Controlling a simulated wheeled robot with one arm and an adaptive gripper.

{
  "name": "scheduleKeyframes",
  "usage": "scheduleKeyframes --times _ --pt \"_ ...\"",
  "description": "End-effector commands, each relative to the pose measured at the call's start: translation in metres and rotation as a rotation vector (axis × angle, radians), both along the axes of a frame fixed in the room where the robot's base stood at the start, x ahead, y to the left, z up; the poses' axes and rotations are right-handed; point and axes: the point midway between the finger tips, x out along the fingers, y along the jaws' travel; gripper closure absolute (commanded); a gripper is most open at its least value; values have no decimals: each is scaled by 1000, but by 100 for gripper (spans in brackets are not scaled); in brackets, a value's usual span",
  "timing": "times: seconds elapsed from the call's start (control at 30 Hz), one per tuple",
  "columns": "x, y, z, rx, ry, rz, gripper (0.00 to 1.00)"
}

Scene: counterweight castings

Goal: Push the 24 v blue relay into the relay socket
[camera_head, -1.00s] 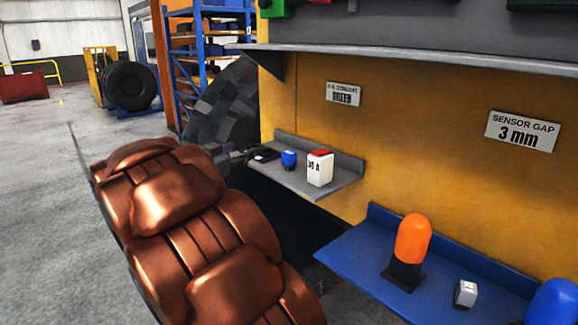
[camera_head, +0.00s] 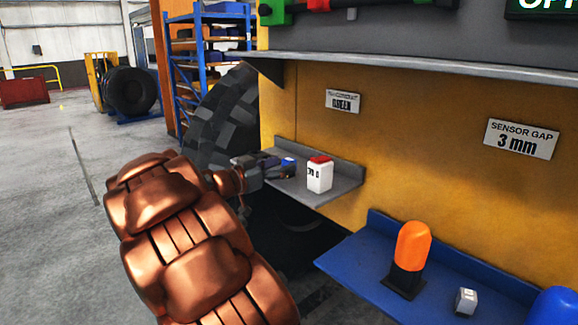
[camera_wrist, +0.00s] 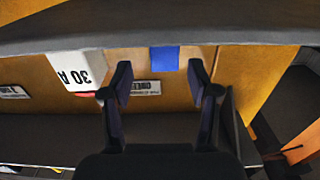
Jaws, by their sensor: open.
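The blue relay (camera_head: 289,164) stands on the small grey shelf, partly covered by my gripper (camera_head: 278,168). In the wrist view, which looks upside down, the relay is a plain blue block (camera_wrist: 165,58). It lies ahead of my gripper (camera_wrist: 160,78), between the lines of the two fingers and slightly nearer the right one. My fingers are apart with nothing held between them; I cannot tell how near the tips are to the relay. The relay socket cannot be made out; the shelf's left part is hidden behind my gripper.
A white block with a red top, marked 30 A (camera_wrist: 75,72), stands right of the relay in the head view (camera_head: 320,175). The grey shelf (camera_head: 343,186) has a raised back edge. A blue shelf (camera_head: 350,262) holds an orange beacon (camera_head: 412,250) and a small grey block (camera_head: 466,301).

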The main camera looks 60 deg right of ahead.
Motion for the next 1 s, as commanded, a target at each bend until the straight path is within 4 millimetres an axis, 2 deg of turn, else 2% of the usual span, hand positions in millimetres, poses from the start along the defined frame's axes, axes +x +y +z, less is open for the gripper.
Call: scheduleKeyframes --times 0.4,0.77,1.0 --pt "-5 -36 1 1 2 0 40" --pt "-6 -40 0 1 1 2 40" --pt "-6 -40 0 1 1 2 62"
